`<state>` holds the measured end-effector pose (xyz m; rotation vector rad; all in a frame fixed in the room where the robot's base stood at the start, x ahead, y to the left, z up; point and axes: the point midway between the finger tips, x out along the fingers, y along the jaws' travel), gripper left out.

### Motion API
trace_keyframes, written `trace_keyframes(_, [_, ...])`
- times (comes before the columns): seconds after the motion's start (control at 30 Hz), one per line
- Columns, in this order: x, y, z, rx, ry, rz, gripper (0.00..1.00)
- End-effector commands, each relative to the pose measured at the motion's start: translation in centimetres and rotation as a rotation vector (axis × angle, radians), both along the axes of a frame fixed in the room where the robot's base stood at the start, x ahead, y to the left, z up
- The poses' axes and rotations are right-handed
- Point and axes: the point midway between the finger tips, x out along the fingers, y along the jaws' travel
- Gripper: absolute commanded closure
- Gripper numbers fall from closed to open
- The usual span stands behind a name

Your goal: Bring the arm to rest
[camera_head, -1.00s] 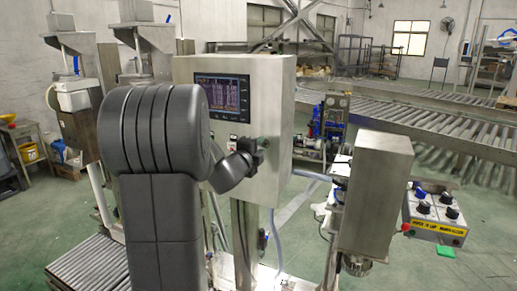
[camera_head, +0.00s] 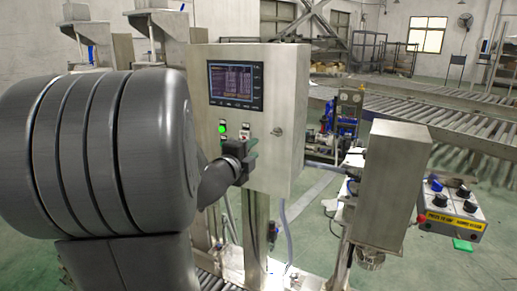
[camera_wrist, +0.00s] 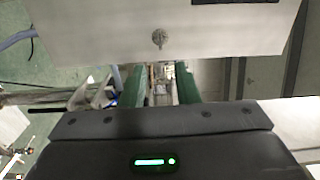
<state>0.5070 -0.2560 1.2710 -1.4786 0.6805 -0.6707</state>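My arm fills the left of the head view, with a large dark rounded link close to the camera. My gripper (camera_head: 250,150) shows small and dark at its end, in front of the lower left part of a grey control cabinet (camera_head: 285,125). In the wrist view my gripper (camera_wrist: 160,88) has its two green fingers apart, with no object held between them. The cabinet's pale face (camera_wrist: 110,30) lies beyond the fingertips, with a round knob or lock (camera_wrist: 159,38) on it. I cannot tell whether the gripper touches the cabinet.
The cabinet carries a screen (camera_head: 236,85), a lit green button (camera_head: 222,128) and a switch (camera_head: 245,132). A metal box (camera_head: 390,185) on a post and a knobbed control box (camera_head: 452,208) stand to the right. Roller conveyors (camera_head: 440,98) run behind. Green floor shows between them.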

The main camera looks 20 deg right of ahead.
Motion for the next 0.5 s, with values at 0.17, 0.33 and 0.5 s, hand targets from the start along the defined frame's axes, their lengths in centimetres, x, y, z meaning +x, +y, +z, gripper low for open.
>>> trace_keyframes(0.17, [-0.62,0.71,-0.04,0.001,0.000,0.000,0.72])
trace_keyframes(0.33, [-0.66,0.76,-0.03,0.001,0.001,0.000,0.72])
trace_keyframes(0.5, [-0.63,0.70,-0.03,0.001,0.001,0.000,0.72])
